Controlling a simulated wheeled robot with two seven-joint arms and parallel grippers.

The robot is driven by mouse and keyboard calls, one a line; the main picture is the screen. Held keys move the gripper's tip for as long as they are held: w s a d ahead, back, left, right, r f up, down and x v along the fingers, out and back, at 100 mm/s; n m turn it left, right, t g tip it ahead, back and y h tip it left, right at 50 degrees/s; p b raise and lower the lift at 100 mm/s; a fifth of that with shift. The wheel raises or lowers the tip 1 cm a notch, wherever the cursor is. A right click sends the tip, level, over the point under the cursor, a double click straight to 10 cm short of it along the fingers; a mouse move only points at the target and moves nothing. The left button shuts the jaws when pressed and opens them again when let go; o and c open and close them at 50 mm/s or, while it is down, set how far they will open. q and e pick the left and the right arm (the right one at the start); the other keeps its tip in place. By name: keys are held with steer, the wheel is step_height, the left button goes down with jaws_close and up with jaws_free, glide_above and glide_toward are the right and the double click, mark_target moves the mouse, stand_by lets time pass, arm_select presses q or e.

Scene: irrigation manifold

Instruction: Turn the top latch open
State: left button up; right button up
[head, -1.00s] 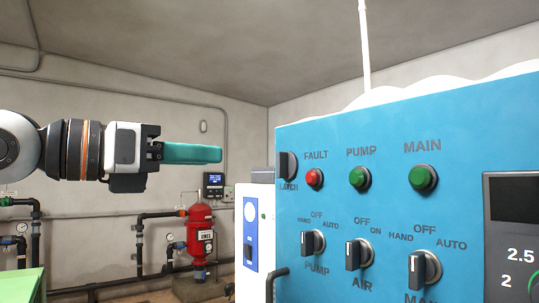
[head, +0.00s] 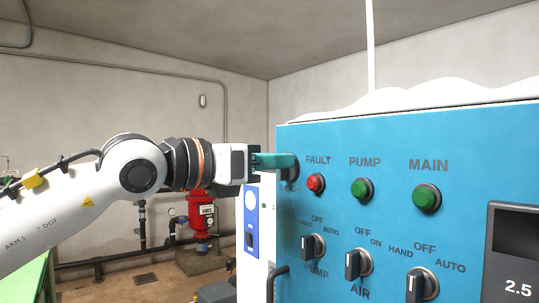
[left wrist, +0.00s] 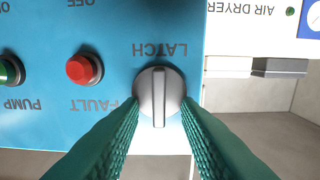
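The latch (left wrist: 159,90) is a round grey knob with a raised bar grip on the blue panel (head: 400,140), at the panel's upper left corner. In the left wrist view it appears upside down under the word LATCH, its bar running straight up and down. My left gripper (head: 288,162) reaches the latch from the left in the head view and hides most of it. In the left wrist view its teal fingers stand apart, one on each side of the bar, with gaps between them and the bar. I cannot tell whether they touch the knob's rim. My right gripper is not in view.
A red fault button (head: 316,183) sits just right of the latch, with a green pump button (head: 362,189) and a green main button (head: 426,197) beyond. Selector switches line the row below. A dark handle (head: 275,283) sticks out at the panel's lower left edge.

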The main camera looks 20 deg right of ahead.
arm_select(q)
steer(key=shift+c, duration=0.3)
jaws_close()
steer(key=shift+w+a+f+n+b, duration=0.1)
steer(key=shift+w+f+n+b, duration=0.05)
steer(key=shift+n+b, duration=2.7)
steer(key=shift+w+a+f+n+b, duration=0.1)
steer(key=shift+w+f+n+b, duration=0.05)
steer(key=shift+n+b, duration=2.7)
steer(key=shift+w+a+f+n+b, duration=0.1)
steer(key=shift+w+f+n+b, duration=0.05)
steer(key=shift+n+b, duration=2.7)
steer(key=shift+n+p, duration=0.3)
steer(key=shift+n, duration=0.25)
